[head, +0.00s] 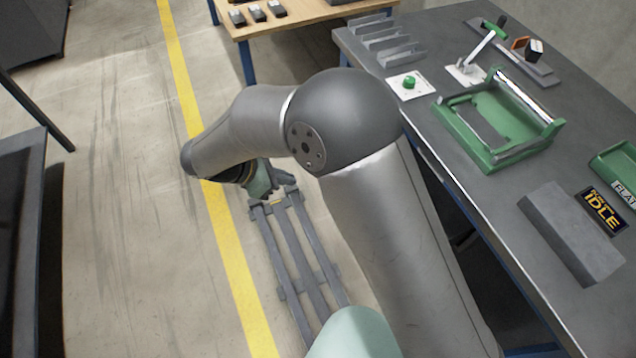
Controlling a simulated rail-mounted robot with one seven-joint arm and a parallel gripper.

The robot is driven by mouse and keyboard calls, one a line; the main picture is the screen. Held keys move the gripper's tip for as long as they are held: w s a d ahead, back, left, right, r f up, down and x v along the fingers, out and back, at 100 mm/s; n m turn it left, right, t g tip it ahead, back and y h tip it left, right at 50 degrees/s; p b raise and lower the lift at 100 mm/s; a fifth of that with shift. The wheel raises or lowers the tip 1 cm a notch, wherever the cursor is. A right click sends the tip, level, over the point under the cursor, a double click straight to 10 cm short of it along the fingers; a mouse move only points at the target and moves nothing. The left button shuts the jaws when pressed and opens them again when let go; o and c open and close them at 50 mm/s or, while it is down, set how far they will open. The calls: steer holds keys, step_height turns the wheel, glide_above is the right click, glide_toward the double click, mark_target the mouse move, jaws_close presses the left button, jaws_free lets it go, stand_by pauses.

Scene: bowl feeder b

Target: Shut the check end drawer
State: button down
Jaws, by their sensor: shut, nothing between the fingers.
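The check end drawer cannot be made out in the head view. The grey bench (440,110) on the right shows its top and a dark space under its front edge, and my arm covers part of that front. My arm reaches up and left across the middle of the view, away from the bench top. My gripper (272,190) shows small and partly hidden under the bent arm, above the floor on the left of the bench. It is shut and empty, apart from any drawer that I can see.
On the bench are a green frame fixture (480,150), a green button (410,83), grey racks (385,40), a grey block (570,235) and an IDLE sign (602,211). A wooden-topped table (300,20) stands behind.

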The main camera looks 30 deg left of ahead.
steer(key=w+p+x, duration=0.1)
steer(key=p+x, duration=0.1)
steer(key=x, duration=1)
steer(key=shift+w+r+n, duration=0.2)
steer(key=shift+n, duration=0.1)
steer(key=shift+d, duration=0.1)
steer(key=w+d+b, duration=0.1)
steer(key=w+d, duration=0.3)
steer(key=w, duration=0.1)
steer(key=w+d+b, duration=0.1)
steer(key=w+d, duration=0.2)
steer(key=w, duration=0.3)
steer(key=w+d+b, duration=0.2)
steer(key=w+d, duration=0.2)
steer(key=w, duration=0.2)
steer(key=shift+w+d, duration=0.15)
steer(key=shift+d, duration=0.2)
steer(key=shift+w+d+r, duration=0.1)
steer(key=shift+w+d, duration=0.25)
steer(key=shift+w, duration=0.15)
